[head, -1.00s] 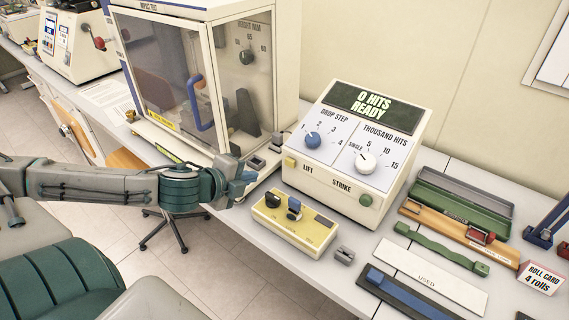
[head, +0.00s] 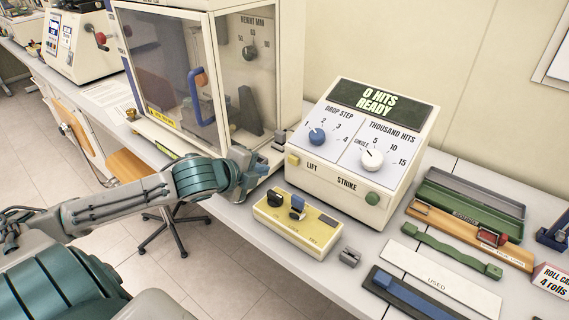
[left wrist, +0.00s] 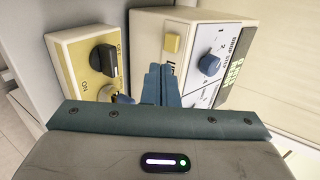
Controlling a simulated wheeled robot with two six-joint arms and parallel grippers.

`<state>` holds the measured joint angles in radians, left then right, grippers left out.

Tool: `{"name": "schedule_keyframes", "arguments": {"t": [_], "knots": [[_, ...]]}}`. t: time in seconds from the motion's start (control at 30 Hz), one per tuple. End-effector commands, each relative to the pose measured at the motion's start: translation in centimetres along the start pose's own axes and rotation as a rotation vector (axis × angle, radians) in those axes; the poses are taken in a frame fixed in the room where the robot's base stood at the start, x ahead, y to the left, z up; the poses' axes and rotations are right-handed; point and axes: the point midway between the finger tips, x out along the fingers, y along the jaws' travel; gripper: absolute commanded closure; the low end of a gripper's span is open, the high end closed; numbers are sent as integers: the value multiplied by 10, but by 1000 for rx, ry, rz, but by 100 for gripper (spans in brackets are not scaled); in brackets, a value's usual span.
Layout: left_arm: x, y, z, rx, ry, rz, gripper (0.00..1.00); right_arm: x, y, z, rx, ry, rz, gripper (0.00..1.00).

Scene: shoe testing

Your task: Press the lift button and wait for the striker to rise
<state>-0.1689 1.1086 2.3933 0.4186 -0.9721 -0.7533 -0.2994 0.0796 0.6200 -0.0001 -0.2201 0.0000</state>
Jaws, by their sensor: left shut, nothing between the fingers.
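The white control box (head: 350,190) stands on the bench, its display reading "0 HITS READY". The yellow square lift button (head: 293,160) is on its front left, above the word LIFT; it also shows in the left wrist view (left wrist: 172,44). The striker is not clearly made out; the impact cabinet (head: 215,70) has a dark shape behind its clear door. My left gripper (head: 262,167) is shut and empty, a little left of the lift button and apart from it. In the left wrist view its fingers (left wrist: 160,82) point toward the box below the button. My right gripper is not in view.
A small grey block (head: 349,257), a green strap (head: 450,252) and a white USED plate (head: 440,277) lie to the right. A stool (head: 130,165) stands below the bench.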

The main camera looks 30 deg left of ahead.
Motion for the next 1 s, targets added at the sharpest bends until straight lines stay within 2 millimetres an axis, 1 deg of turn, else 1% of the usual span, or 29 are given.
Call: {"name": "schedule_keyframes", "arguments": {"t": [0.13,0.47,0.7,0.8,1.0], "knots": [[9,0,-3,-5,10,-1,100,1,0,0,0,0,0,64],[35,-1,-4,-6,11,1,100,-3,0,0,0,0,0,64],[61,-1,-4,-6,10,2,100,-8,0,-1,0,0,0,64],[70,-9,-3,-4,8,1,100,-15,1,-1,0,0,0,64],[86,-18,-3,-2,8,2,100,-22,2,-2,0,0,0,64]]}}
